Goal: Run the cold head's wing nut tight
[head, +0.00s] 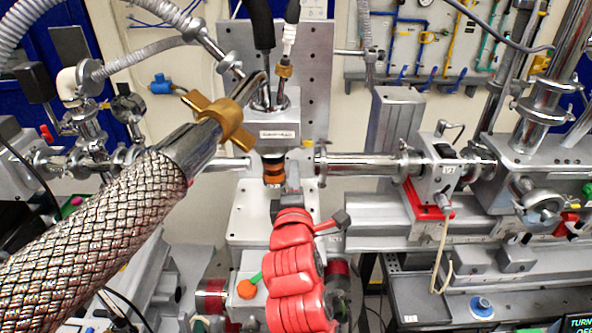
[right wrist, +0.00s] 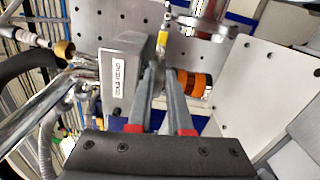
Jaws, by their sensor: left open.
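The cold head (head: 279,133) is a labelled grey block in the middle; its label also shows sideways in the right wrist view (right wrist: 118,80). A black and orange cylinder (head: 272,170) hangs below it. A large brass winged nut (head: 217,117) sits around the silver line that runs to the cold head's top. My right gripper (right wrist: 158,78) has its two grey fingers beside the cold head and the orange-banded cylinder (right wrist: 195,85). The fingers stand apart at their bases; whether their tips hold anything is unclear. I cannot make out my left gripper.
A braided hose (head: 90,225) crosses the left foreground. A beam tube (head: 365,166) runs right from the cold head to a clamped valve (head: 450,175). A yellow-marked piece (right wrist: 162,40) stands beyond my fingertips. A grey plate (right wrist: 275,85) lies at the right.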

